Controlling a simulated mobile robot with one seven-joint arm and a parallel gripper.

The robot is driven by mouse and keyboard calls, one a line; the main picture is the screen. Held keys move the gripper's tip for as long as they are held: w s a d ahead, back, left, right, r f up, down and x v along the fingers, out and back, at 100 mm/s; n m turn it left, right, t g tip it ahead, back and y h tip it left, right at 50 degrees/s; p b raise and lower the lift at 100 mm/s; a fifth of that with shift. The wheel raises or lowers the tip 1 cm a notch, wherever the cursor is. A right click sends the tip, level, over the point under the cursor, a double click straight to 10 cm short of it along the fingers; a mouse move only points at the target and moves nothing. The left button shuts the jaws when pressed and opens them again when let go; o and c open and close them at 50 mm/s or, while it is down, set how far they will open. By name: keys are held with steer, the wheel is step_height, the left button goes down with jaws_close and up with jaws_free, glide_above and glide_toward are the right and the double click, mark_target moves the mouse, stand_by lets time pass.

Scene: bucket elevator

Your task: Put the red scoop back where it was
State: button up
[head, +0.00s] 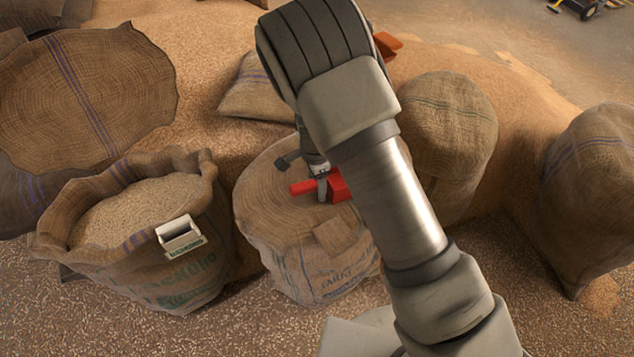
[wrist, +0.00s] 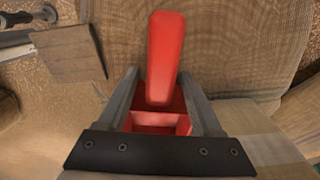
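The red scoop (head: 336,187) lies on the flat top of the closed middle sack (head: 268,200), with its handle pointing left. In the wrist view the scoop's handle (wrist: 164,55) points up, and part of its hollow bowl (wrist: 150,122) shows between my fingers. My gripper (head: 322,187) is down at the scoop, with one finger on each side of it. In the wrist view my gripper (wrist: 160,72) looks open, with narrow gaps beside the handle. My forearm hides the right part of the scoop in the head view.
An open sack of grain (head: 140,210) stands at left with a small pale box (head: 180,237) on its rim. Full sacks stand at right (head: 450,130) and far right (head: 595,190). An orange object (head: 387,43) shows behind my arm. Loose grain covers the floor.

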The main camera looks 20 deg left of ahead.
steer(key=shift+r, duration=0.1)
steer(key=d+r+n+y+p, duration=0.1)
steer(key=d+r, duration=0.2)
steer(key=r, duration=0.8)
steer(key=d+r+n+y+p, duration=0.1)
steer(key=d+r, duration=0.2)
steer(key=r, duration=0.8)
steer(key=s+d+r+n+t, duration=0.2)
steer(key=s+d+r+n, duration=0.15)
steer(key=d+r, duration=0.35)
steer(key=s+d+r+n+t, duration=0.1)
steer(key=s+d+r+n, duration=0.1)
steer(key=s+d+r, duration=0.4)
steer(key=s+d+r+n+t+h, duration=0.1)
steer(key=s+d+r+n+t, duration=0.1)
steer(key=s+d, duration=0.6)
steer(key=shift+d+r+n+h, duration=0.2)
steer(key=shift+r+n+h, duration=0.1)
steer(key=shift+r+n, duration=0.4)
steer(key=shift+r, duration=0.2)
